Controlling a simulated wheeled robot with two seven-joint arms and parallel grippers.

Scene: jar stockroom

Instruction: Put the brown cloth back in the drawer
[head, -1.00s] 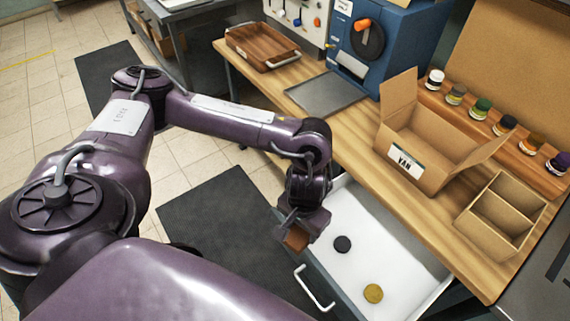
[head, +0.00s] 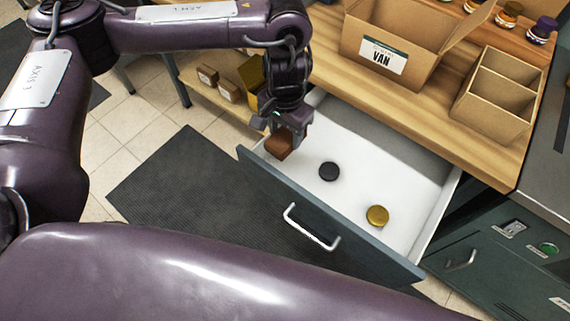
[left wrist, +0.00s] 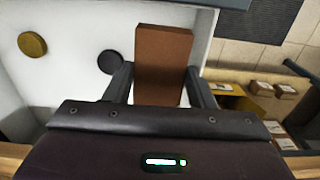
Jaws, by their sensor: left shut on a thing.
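The brown cloth (head: 279,143) is a small folded block. My left gripper (head: 284,128) is shut on it and holds it over the left end of the open drawer (head: 348,205). In the left wrist view the cloth (left wrist: 162,62) stands out between the two fingers of my left gripper (left wrist: 160,85), with the white drawer floor behind it. I cannot tell the exact gap between cloth and drawer floor. The drawer is white inside, with a dark blue-grey front and a white handle (head: 311,227). My right gripper is not in view.
A black lid (head: 328,171) and a gold lid (head: 377,215) lie in the drawer. On the wooden worktop (head: 420,120) above stand an open carton marked VAN (head: 378,56), a divided cardboard box (head: 498,95) and several jars. The drawer floor around the lids is free.

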